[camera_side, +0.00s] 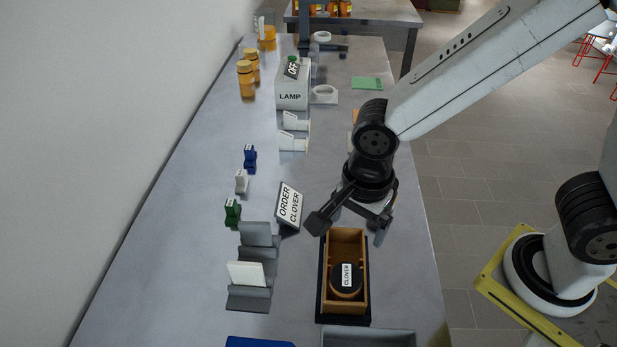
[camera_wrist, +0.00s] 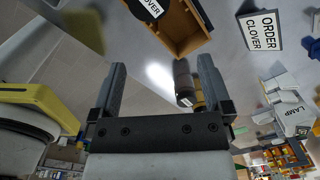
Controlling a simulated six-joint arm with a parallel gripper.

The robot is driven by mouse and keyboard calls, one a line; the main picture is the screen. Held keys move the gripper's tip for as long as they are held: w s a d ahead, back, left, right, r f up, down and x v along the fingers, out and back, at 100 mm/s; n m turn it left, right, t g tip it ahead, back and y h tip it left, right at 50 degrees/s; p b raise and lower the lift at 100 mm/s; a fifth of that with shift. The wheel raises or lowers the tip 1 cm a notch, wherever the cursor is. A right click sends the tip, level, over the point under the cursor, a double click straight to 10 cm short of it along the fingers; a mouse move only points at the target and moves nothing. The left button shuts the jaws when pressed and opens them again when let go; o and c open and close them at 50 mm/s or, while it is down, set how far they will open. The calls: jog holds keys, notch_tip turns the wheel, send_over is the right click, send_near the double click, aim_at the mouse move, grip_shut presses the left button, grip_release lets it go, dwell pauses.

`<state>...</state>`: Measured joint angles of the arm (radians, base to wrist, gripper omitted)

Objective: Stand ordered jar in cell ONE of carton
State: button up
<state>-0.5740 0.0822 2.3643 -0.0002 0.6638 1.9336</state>
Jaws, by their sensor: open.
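The carton (camera_side: 330,262) is a brown open box on a black base at the front right of the bench; it also shows at the top of the wrist view (camera_wrist: 193,43). A jar with a black lid labelled CLOVER (camera_side: 346,277) stands in its near cell, and its lid is partly cut off in the wrist view (camera_wrist: 145,8). The far cell looks empty. The order sign (camera_side: 289,205) reads ORDER CLOVER. My gripper (camera_side: 348,226) is open and empty, above and beyond the far end of the carton. Cell numbers cannot be read.
Grey stands (camera_side: 256,265), one holding a white card, are left of the carton. A grey tray (camera_side: 368,338) lies in front. Small green, white and blue items (camera_side: 249,157) line the left. A LAMP box (camera_side: 292,90) and amber jars (camera_side: 246,80) stand farther back.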

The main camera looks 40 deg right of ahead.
jog(key=w+d+f+n+t, duration=0.1)
jog(key=w+d+n+t, duration=0.1)
jog(key=d+n, duration=1.3)
jog(key=shift+w+d+f+n, duration=0.3)
jog(key=shift+w+d+f, duration=0.1)
jog(key=shift+d, duration=0.3)
